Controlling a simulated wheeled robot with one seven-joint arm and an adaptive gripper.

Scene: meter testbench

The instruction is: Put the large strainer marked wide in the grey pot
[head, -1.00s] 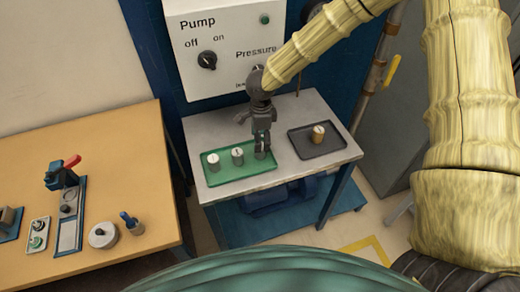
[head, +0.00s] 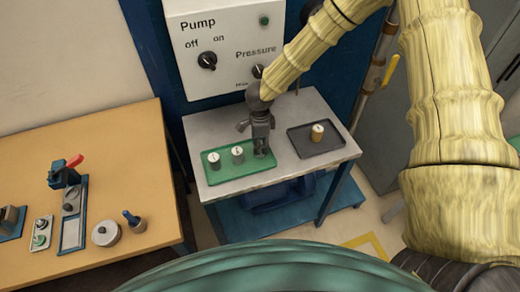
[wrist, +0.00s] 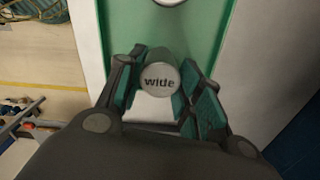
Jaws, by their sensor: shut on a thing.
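The large strainer, a grey cylinder marked "wide" (wrist: 162,82), stands between my gripper's fingers in the wrist view. My gripper (head: 262,150) is shut on it at the right end of the green tray (head: 228,174); its fingers hide most of the strainer in the head view. I cannot tell whether the strainer touches the tray. A round grey pot-like thing (head: 106,233) with a small dark centre stands on the wooden bench at left; I cannot read any mark on it.
Two white-topped cylinders (head: 214,160) (head: 238,153) stand in the green tray left of my gripper. The pump panel (head: 225,45) rises behind.

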